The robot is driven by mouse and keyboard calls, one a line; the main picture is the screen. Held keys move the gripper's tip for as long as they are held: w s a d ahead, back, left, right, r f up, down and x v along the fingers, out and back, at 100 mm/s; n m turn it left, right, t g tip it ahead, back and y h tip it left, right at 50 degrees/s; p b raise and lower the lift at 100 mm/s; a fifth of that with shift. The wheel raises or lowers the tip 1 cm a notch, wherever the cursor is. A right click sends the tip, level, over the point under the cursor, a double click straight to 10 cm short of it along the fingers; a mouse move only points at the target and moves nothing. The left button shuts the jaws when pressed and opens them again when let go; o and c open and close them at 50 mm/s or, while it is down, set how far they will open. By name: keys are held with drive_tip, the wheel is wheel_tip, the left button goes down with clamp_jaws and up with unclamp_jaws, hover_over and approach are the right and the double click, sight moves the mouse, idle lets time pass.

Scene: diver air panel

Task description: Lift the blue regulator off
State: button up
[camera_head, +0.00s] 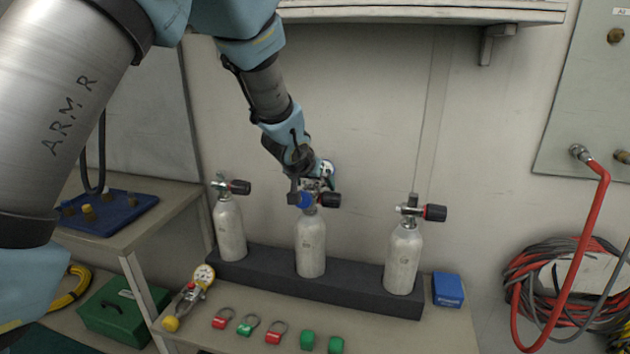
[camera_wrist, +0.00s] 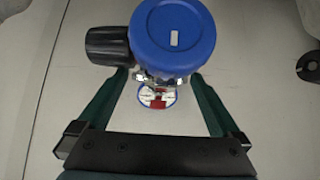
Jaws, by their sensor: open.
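The blue regulator (camera_head: 305,200) is on the valve at the top of the middle grey cylinder (camera_head: 311,245). In the wrist view its round blue cap (camera_wrist: 172,35) fills the upper middle, with a black knob (camera_wrist: 107,44) to its left. A small blue-rimmed gauge (camera_wrist: 157,97) shows below the cap, between the fingers. My gripper (camera_wrist: 157,76) is open, its dark green fingers one on each side of the regulator's metal body. In the head view my gripper (camera_head: 313,183) is at the regulator and partly hides it. Whether the fingers touch it I cannot tell.
Two more cylinders with black-knobbed valves stand left (camera_head: 230,228) and right (camera_head: 404,258) in the same dark rack (camera_head: 345,291). A gauge tool (camera_head: 190,296), several red and green tags and caps, and a blue box (camera_head: 448,290) lie around. A shelf (camera_head: 420,14) hangs above.

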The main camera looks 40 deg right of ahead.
drive_tip(key=shift+w+d+f, duration=0.25)
drive_tip(key=shift+d+f, duration=0.15)
drive_tip(key=shift+f, duration=0.05)
drive_tip(key=shift+c, duration=0.2)
drive_tip(key=shift+r, duration=0.1)
clamp_jaws()
